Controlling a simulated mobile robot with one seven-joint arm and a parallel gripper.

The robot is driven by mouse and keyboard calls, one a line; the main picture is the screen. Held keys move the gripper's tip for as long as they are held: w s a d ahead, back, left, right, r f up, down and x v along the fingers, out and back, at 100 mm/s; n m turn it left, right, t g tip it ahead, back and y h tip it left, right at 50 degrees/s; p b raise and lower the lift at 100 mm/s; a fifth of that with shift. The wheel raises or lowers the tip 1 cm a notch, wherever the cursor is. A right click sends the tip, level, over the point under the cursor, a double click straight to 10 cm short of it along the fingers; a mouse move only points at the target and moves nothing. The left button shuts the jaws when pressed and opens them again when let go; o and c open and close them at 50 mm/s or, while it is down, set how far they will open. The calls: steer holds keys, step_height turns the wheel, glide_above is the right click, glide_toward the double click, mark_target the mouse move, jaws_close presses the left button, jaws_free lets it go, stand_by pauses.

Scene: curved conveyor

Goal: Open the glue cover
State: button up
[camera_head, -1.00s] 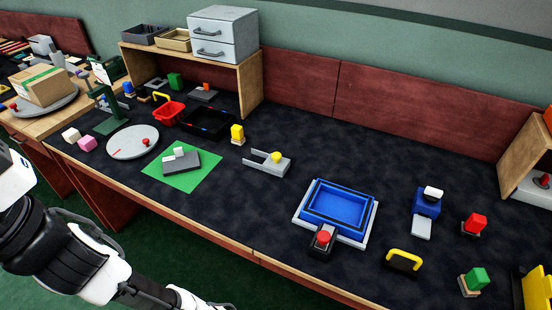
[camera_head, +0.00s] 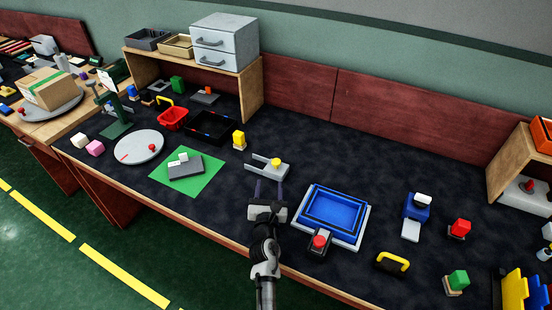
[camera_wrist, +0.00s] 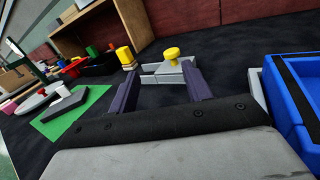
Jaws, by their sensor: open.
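No part is plainly marked as a glue cover. A grey bracket-like piece (camera_head: 257,163) with a yellow knob (camera_head: 276,162) lies on the dark bench top. In the wrist view, the grey piece (camera_wrist: 177,73) and its yellow knob (camera_wrist: 172,53) are straight ahead, just beyond my fingertips. My gripper (camera_head: 269,187) is open and empty, on the near side of the grey piece, with its two dark fingers apart and pointing at it. Its fingers also show in the wrist view (camera_wrist: 162,82). I cannot tell whether they touch the piece.
A blue tray (camera_head: 310,213) with a red button (camera_head: 319,242) is close on the right. A green mat (camera_head: 210,183) with grey blocks lies left. A yellow block (camera_head: 239,139) stands behind left. A blue dispenser-like piece with a white top (camera_head: 417,208) is farther right.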

mark_target(276, 166)
steer(key=shift+s+d+f+n+h, duration=0.2)
steer(key=shift+d+f+n+h, duration=0.1)
steer(key=shift+d+f, duration=0.35)
steer(key=shift+w+d+f, duration=0.1)
steer(key=shift+w+f, duration=0.05)
steer(key=shift+f, duration=0.1)
steer(key=w, duration=1.3)
steer(key=shift+w+d, duration=0.2)
steer(key=shift+d, duration=0.2)
jaws_close()
